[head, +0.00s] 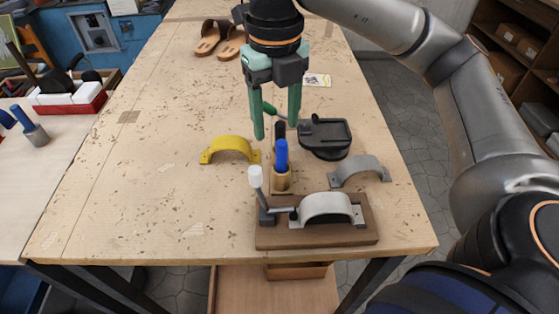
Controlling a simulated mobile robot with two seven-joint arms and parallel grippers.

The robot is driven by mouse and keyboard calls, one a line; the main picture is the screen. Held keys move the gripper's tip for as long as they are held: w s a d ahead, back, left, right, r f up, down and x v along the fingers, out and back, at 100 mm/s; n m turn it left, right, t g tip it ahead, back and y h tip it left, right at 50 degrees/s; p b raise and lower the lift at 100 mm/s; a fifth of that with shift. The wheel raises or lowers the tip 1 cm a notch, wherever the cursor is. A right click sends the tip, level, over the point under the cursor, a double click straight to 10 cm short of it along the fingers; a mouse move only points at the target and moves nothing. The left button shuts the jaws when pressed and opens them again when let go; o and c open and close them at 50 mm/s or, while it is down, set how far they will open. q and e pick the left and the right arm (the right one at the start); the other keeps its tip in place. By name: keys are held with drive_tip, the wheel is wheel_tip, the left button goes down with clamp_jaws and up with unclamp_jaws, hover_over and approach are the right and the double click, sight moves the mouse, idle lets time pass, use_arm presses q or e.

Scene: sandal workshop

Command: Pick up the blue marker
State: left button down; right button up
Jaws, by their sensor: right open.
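The blue marker (282,156) stands upright in a small wooden holder (281,182) near the middle of the workbench. A black upright piece shows just behind it, partly hidden. My right gripper (276,131) points down with its green fingers apart and nothing between them. Its fingertips appear just above and behind the blue marker's top; the exact gap is hard to tell. My left gripper is not in view.
A clamp fixture (325,238) with a white-tipped lever stands in front of the holder. A yellow arch (231,148), a grey arch (359,171) and a dark device (325,137) lie around it. Sandals (218,38) lie at the back. The bench's left part is clear.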

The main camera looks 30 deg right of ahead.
sight(282, 156)
wheel_tip(282, 156, down, 3)
drive_tip(key=shift+f, duration=0.1)
drive_tip(key=f, duration=0.4)
drive_tip(key=shift+s+d+f+p, duration=0.35)
drive_tip(key=shift+s, duration=0.05)
drive_tip(key=shift+f, duration=0.35)
drive_tip(key=shift+c, duration=0.3)
clamp_jaws()
